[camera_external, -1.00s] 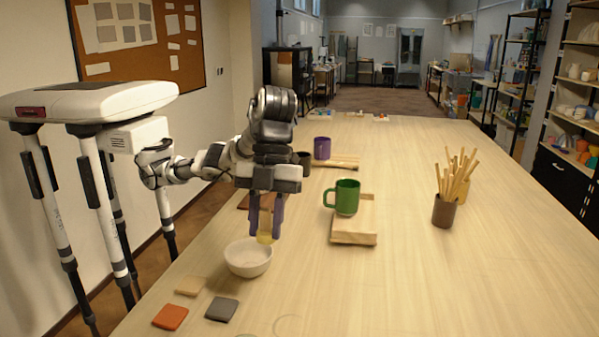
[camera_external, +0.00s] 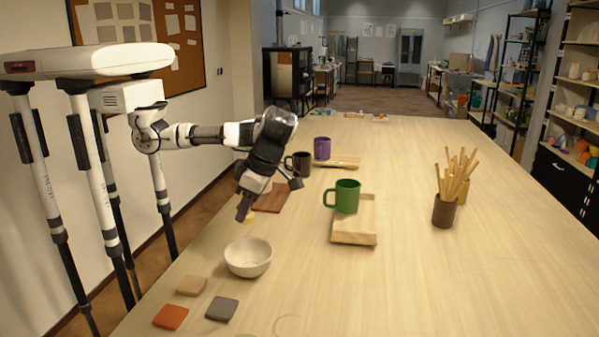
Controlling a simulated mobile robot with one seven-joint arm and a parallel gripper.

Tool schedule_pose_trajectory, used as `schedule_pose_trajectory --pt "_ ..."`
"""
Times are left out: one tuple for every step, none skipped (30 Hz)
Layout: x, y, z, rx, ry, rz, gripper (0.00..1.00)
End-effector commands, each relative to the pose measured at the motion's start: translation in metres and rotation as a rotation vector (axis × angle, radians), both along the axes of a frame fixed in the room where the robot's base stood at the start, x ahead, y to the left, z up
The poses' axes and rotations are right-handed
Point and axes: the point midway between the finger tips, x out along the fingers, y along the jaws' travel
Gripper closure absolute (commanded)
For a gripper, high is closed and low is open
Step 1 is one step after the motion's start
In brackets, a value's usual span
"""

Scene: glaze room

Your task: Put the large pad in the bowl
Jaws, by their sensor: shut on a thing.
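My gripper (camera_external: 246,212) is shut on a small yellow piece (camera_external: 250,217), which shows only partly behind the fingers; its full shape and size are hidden. I cannot tell for sure that it is the large pad. The gripper is tilted and is above the table, just beyond the bowl in the picture. The gripper and the yellow piece are apart from the bowl.
Flat beige (camera_external: 191,286), orange (camera_external: 171,317) and grey (camera_external: 222,309) tiles lie in front of the bowl. A brown board (camera_external: 272,199) lies behind it. A green mug (camera_external: 346,196) on a wooden block (camera_external: 354,238) and a stick holder (camera_external: 444,212) stand to the right.

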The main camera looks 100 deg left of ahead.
Motion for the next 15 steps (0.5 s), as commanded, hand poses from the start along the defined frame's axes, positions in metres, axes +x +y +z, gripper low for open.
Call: schedule_pose_trajectory --pt "-0.002 0.003 0.0 0.0 0.0 -0.02 0.94" --pt "-0.004 0.004 -0.001 0.0 0.0 -0.03 0.94" --pt "-0.005 0.005 -0.003 0.0 0.0 -0.04 0.94" --pt "-0.005 0.005 -0.004 0.0 0.0 -0.043 0.94" --pt "-0.005 0.005 -0.006 0.0 0.0 -0.046 0.94" --pt "-0.005 0.005 -0.009 0.0 -0.001 -0.047 0.94" --pt "-0.005 0.005 -0.011 0.0 -0.001 -0.047 0.94" --pt "-0.005 0.005 -0.013 0.0 -0.001 -0.047 0.94" --pt "-0.005 0.005 -0.017 0.0 -0.001 -0.045 0.94" --pt "-0.005 0.005 -0.02 0.0 0.0 -0.045 0.94" --pt "-0.005 0.005 -0.024 0.0 0.0 -0.044 0.94" --pt "-0.005 0.005 -0.029 0.0 0.0 -0.044 0.94" --pt "-0.005 0.005 -0.032 -0.001 0.0 -0.043 0.94" --pt "-0.005 0.005 -0.04 0.001 -0.002 -0.043 0.94" --pt "-0.005 0.005 -0.046 0.0 -0.003 -0.042 0.94"
